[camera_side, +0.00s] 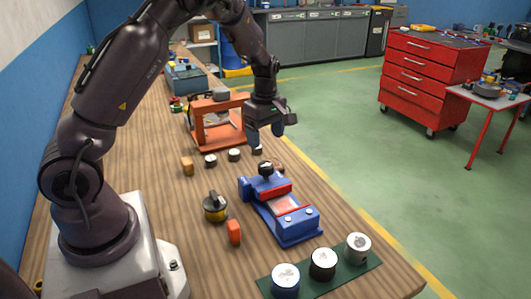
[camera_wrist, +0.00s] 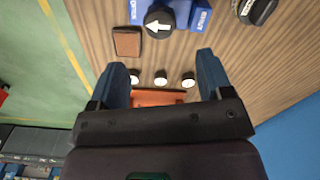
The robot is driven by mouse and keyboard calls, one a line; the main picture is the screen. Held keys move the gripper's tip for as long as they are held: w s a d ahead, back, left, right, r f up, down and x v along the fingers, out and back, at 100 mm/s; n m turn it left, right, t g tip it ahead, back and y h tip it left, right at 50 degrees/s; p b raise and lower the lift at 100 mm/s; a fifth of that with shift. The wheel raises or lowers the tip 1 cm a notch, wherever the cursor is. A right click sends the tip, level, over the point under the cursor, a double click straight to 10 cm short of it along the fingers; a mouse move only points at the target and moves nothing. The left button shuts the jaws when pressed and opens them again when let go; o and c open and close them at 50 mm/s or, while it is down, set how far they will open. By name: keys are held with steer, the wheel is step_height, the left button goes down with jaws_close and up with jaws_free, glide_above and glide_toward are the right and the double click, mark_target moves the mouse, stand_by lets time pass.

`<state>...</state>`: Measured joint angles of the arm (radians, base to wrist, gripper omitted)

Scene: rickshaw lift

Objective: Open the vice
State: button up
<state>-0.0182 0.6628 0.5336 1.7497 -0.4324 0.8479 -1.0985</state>
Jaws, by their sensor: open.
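The blue vice (camera_side: 290,222) with a red jaw piece lies on the wooden bench in the side view. Its black knob (camera_side: 266,169) stands at its far end. In the wrist view the knob (camera_wrist: 158,21) has a white arrow pointing left. The blue end of the vice (camera_wrist: 175,14) carries lettering that appears to read OPEN at left and SHUT at right. My gripper (camera_side: 266,137) is open and empty, above the bench beyond the knob and apart from it. Both fingers show in the wrist view (camera_wrist: 163,75).
A round yellow-black item (camera_side: 215,207) and an orange block (camera_side: 233,232) are left of the vice. A green mat (camera_side: 305,285) with three cylinders lies in front.

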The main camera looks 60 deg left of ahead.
step_height(320, 180, up, 4)
stand_by(0.5)
steer(key=s+d+r+m+t, duration=0.5)
steer(key=s+d+r+m, duration=1)
steer(key=s+d+m, duration=0.2)
steer(key=shift+s+d+m+t, duration=0.15)
steer(key=shift+s+m+t, duration=0.15)
steer(key=shift+s+m, duration=1.3)
steer(key=shift+w+m, duration=0.5)
